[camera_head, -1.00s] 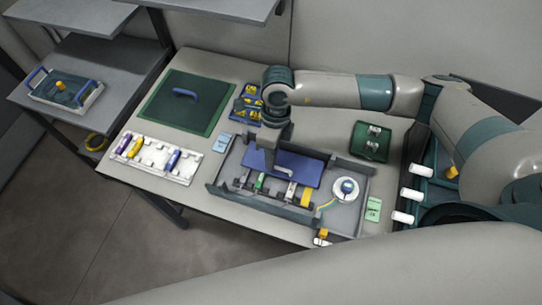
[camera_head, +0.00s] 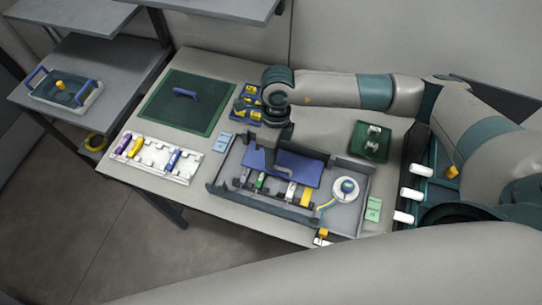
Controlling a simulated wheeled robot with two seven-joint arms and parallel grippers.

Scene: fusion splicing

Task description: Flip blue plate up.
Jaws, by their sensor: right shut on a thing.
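The blue plate (camera_head: 298,170) lies in the grey open tray (camera_head: 221,178), tilted over its back part. A row of small coloured pieces shows along its front edge. My right gripper (camera_head: 272,166) comes down from above onto the left part of the plate and is shut on it. The fingertips are small in this view, and the exact grip point is hard to see. My left gripper is not in view.
A white reel (camera_head: 347,190) sits in the tray's right part. A white rack (camera_head: 150,157) and a green mat (camera_head: 160,108) are on the left. A dark green box (camera_head: 370,142) stands behind right, and blue bins (camera_head: 240,116) stand behind the tray.

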